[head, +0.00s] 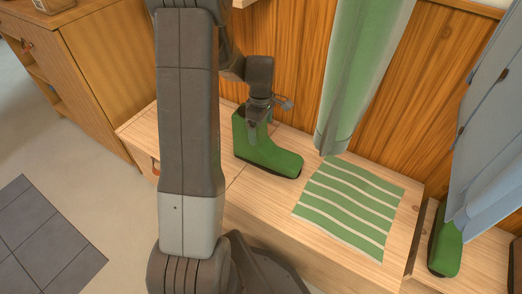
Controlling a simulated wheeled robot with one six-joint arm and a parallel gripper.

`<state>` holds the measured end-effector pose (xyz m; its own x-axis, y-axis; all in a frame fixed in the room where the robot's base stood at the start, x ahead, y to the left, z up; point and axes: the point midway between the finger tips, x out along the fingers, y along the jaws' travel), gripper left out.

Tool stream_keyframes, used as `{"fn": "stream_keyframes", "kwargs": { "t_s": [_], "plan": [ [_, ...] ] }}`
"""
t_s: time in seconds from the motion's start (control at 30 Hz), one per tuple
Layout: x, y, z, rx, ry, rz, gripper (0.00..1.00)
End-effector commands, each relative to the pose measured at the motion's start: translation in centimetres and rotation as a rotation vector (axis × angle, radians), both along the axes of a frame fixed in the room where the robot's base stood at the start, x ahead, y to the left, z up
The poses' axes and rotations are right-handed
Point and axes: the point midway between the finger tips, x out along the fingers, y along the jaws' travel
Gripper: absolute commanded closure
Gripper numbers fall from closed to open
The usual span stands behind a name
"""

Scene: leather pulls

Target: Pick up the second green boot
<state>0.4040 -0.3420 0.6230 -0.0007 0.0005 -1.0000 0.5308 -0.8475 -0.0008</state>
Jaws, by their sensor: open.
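One green boot (268,158) stands upright on the light wooden bench, its toe pointing right and toward the front. My gripper (262,125) is open and points down at the top of this boot's shaft. One finger overlaps the shaft in the picture; I cannot tell whether it touches or is inside the opening. Another green boot (445,250) stands at the far right, on a lower wooden surface. Its upper part is hidden behind hanging blue-grey cloth.
A green and cream striped mat (350,206) lies flat on the bench (280,241) right of the nearer boot. A green cloth (359,70) and a blue-grey cloth (492,120) hang before the wood-panelled wall. A wooden cabinet (112,70) stands at left, with a dark floor mat (43,240) in front.

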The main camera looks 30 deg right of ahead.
Motion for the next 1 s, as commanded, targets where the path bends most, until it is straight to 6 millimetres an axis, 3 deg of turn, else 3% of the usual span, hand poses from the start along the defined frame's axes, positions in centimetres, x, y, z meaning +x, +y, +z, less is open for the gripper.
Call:
{"fn": "stream_keyframes", "kwargs": {
  "t_s": [0.2, 0.23, 0.67, 1.0],
  "plan": [
    [0.0, 0.0, -0.2, 0.0, 0.0, 0.0, 0.05],
    [0.0, 0.0, -0.2, 0.0, 0.0, 0.0, 0.09],
    [0.0, 0.0, -0.2, -0.001, -0.001, 0.0, 0.94],
    [0.1, -0.1, 0.8, -0.003, -0.003, 0.0, 0.97]
  ]
}}
